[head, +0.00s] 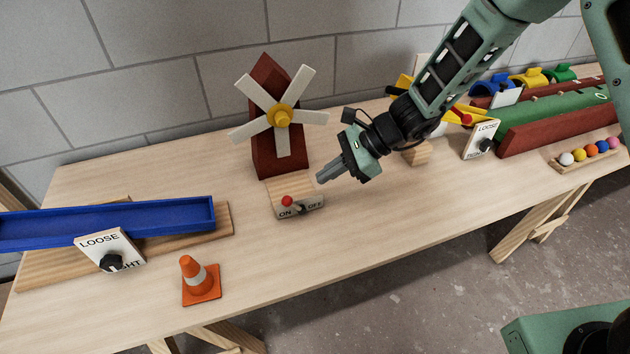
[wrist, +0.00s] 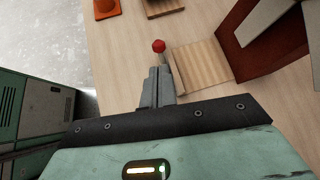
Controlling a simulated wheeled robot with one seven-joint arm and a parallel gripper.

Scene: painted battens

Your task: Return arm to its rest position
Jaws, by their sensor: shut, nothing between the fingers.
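My gripper (head: 330,174) is shut and empty. In the head view it hangs above the table, to the right of the windmill and just behind and right of the ON/OFF switch box (head: 313,206). The switch's lever has a red knob (head: 288,201), which leans to the ON side. In the wrist view the closed fingers (wrist: 157,88) point toward the red knob (wrist: 159,46), with no visible contact. My arm reaches in from the upper right.
The windmill (head: 264,150) stands close left of my gripper. A blue trough (head: 150,219) with a LOOSE dial sign (head: 100,243) and an orange cone (head: 188,270) are at left. A green lane (head: 545,120), a second dial sign (head: 472,147) and coloured balls (head: 602,147) are at right. The front middle table is clear.

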